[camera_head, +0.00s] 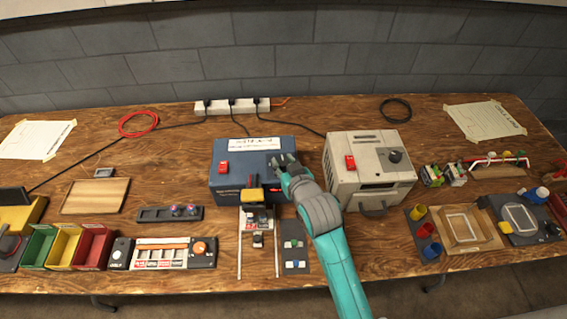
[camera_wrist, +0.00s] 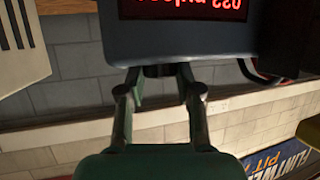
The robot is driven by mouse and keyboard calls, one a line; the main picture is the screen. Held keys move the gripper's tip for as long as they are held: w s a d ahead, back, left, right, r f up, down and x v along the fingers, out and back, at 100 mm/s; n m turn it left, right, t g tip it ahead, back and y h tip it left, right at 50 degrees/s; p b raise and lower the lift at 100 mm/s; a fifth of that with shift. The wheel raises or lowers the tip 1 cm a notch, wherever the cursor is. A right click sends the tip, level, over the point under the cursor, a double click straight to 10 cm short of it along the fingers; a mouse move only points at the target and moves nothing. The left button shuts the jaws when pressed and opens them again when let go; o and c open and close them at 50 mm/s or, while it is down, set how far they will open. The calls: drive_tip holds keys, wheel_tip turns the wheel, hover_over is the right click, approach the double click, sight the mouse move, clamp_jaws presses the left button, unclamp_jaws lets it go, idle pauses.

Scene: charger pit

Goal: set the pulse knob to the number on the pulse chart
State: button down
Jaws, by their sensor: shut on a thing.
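A blue box (camera_head: 233,180) stands at the middle of the table, with a red switch and a white label strip on top. My gripper (camera_head: 285,161) is at its right front top edge. In the wrist view, my gripper (camera_wrist: 159,73) is shut on a dark knob (camera_wrist: 159,70) at the box's edge; the arm hides this knob in the head view. A red lit display (camera_wrist: 190,8) on the box shows upside down and cut off in the wrist view. Taped papers lie at left (camera_head: 35,139) and right (camera_head: 485,120); their writing is too small to read, so I cannot tell which is the pulse chart.
A white box (camera_head: 345,185) with a black knob (camera_head: 395,155) stands close to the right of my arm. A yellow-handled part (camera_head: 254,195) and a rail frame stand before the blue box. Bins (camera_head: 66,246) and a button panel (camera_head: 160,254) fill the front left.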

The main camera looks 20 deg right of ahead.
drive_tip(key=shift+f+n+y, duration=0.1)
drive_tip(key=shift+n+y, duration=0.3)
drive_tip(key=shift+y, duration=0.1)
drive_tip(key=c, duration=0.8)
unclamp_jaws()
drive_tip(key=shift+o, duration=0.2)
drive_tip(key=v, duration=1.2)
drive_tip(key=shift+s+f, duration=0.1)
